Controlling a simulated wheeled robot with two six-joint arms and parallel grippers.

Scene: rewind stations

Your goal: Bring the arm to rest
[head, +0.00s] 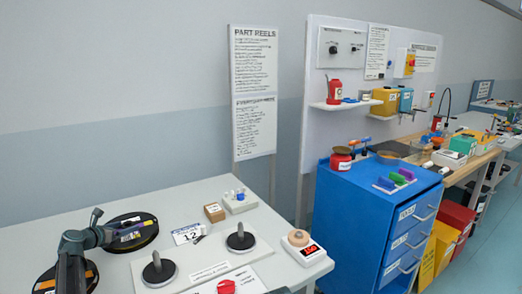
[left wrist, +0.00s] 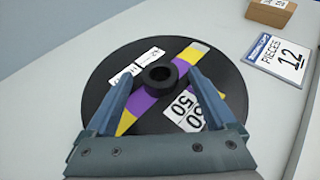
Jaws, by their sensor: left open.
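My left gripper (head: 112,226) is open over a black reel (head: 140,237) on the left part of the light table. In the left wrist view the open fingers (left wrist: 158,76) point at the reel (left wrist: 100,78), one on each side of its raised black hub (left wrist: 158,74). I cannot tell whether they touch it. The reel face carries purple and yellow bands and white labels, one reading 50. Nothing is held between the fingers. My right gripper is not clearly visible.
A second dark reel (head: 88,275) lies partly behind my left arm. A card marked 12 (head: 187,234), a small brown box (head: 214,212), two black spindles (head: 240,239) and a red-display device (head: 308,250) share the table. A blue drawer cabinet (head: 345,215) stands to the right.

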